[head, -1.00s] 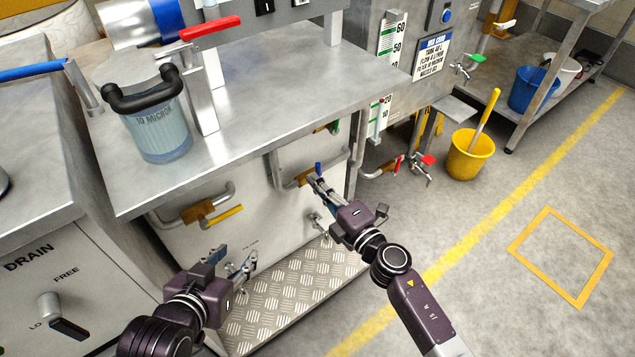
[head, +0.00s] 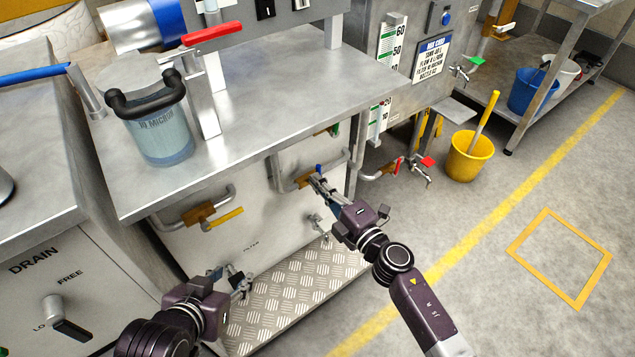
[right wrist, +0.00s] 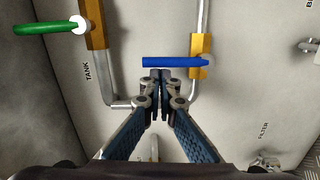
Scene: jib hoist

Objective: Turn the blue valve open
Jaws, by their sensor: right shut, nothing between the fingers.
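The blue valve has a blue lever handle (right wrist: 174,62) and a brass body (right wrist: 201,46) on a grey pipe. In the right wrist view the lever lies crosswise to the pipe. In the head view only a small bit of the blue lever (head: 319,168) shows above my right gripper (head: 316,182). My right gripper is shut and empty. Its fingertips (right wrist: 160,75) are just below the lever's free-end half in the wrist view; whether they touch it is unclear. My left gripper (head: 229,280) hangs low at the cabinet front, its fingers apart and empty.
A green-handled valve (right wrist: 48,27) and a yellow-handled valve (head: 222,218) sit on neighbouring pipes. The steel counter (head: 250,120) overhangs the panel. A tread-plate step (head: 290,300) lies below. A red-handled valve (head: 397,166) is to the right, near a yellow bucket (head: 468,157).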

